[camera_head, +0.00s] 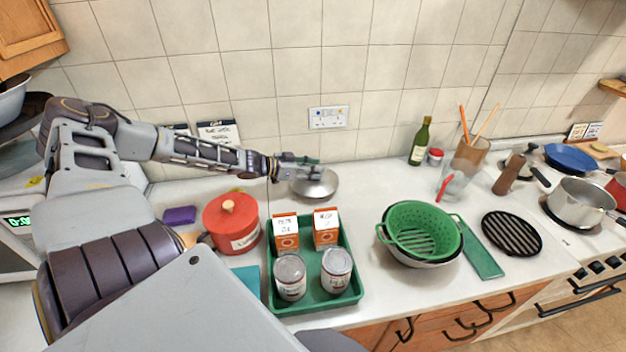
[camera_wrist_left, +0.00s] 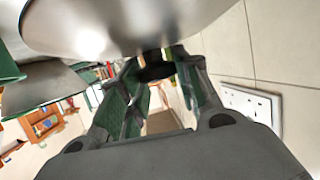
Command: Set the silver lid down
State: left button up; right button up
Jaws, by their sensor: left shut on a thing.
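The silver lid (camera_head: 316,187) is a shiny round dome near the back of the counter, behind the green tray. My left gripper (camera_head: 301,166) is shut on its top from the back left. In the left wrist view the lid (camera_wrist_left: 110,30) fills the top of the picture, and its dark knob sits between the fingertips (camera_wrist_left: 160,68). The lid looks about level in the head view. I cannot tell whether its rim touches the counter or hangs just above it. My right gripper is not in view.
In front stands a green tray (camera_head: 318,304) with cans and orange cartons. A red lidded pot (camera_head: 226,232) is to its left. A green colander (camera_head: 422,222) in a bowl is at the right. The wall socket (camera_head: 328,117) is behind. Counter (camera_head: 365,190) right of the lid is clear.

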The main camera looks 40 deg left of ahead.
pick_arm(q)
jog(key=shift+f+b, duration=1.5)
jog(key=shift+f, duration=0.5)
jog(key=shift+f, duration=0.15)
jog(key=o, duration=0.9)
jog(key=shift+o, duration=1)
